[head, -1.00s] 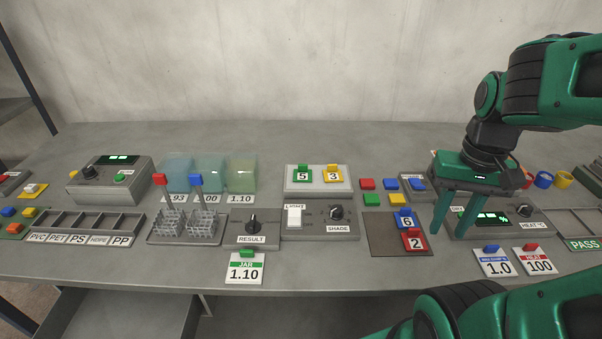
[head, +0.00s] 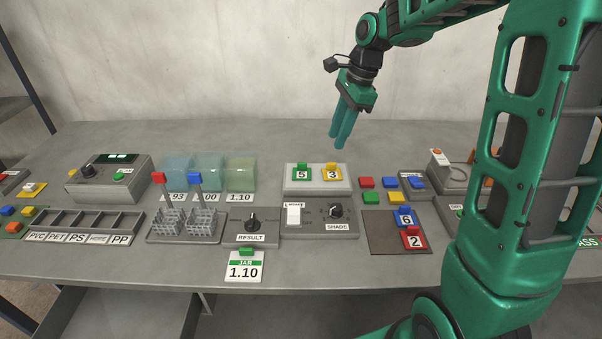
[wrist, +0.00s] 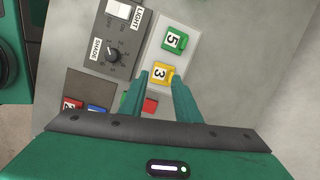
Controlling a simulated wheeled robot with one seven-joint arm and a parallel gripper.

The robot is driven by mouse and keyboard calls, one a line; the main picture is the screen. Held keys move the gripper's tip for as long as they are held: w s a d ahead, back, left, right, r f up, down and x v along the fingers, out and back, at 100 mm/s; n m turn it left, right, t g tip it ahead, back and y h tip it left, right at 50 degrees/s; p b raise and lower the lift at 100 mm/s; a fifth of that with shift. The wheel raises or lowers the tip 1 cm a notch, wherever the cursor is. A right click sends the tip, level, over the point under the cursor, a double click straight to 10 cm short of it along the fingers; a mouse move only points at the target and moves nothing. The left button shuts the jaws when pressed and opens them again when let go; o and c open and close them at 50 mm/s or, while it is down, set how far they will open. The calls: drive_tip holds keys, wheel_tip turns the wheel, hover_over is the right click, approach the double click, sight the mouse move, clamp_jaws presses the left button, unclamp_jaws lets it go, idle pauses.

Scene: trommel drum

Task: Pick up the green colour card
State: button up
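My gripper (head: 340,142) is raised above and behind the tray, fingers pointing down, apart and empty. In the wrist view the green card (wrist: 173,40) is beyond the fingertips, and the yellow card (wrist: 160,74) shows between and just past them. My gripper (wrist: 161,78) touches neither card.
In front of the tray is a panel (head: 300,229) with LIGHT switch and SHADE knob. Small coloured blocks (head: 367,182) lie to the right. A dark mat (head: 380,238) holds cards 6 and 2. Translucent coloured jars (head: 240,175) stand left. My arm hides the right side of the bench.

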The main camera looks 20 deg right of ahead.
drive_tip(key=w+a+f+m, duration=0.2)
drive_tip(key=w+a+m, duration=0.15)
drive_tip(key=w, duration=0.25)
approach(302, 171)
drive_tip(key=shift+w+f+n+y, duration=0.3)
drive_tip(key=shift+w+n+y, duration=0.1)
drive_tip(key=shift+w, duration=0.15)
drive_tip(key=shift+x, duration=2.8)
drive_tip(key=shift+w+d, duration=0.2)
drive_tip(key=shift+c, duration=0.3)
clamp_jaws()
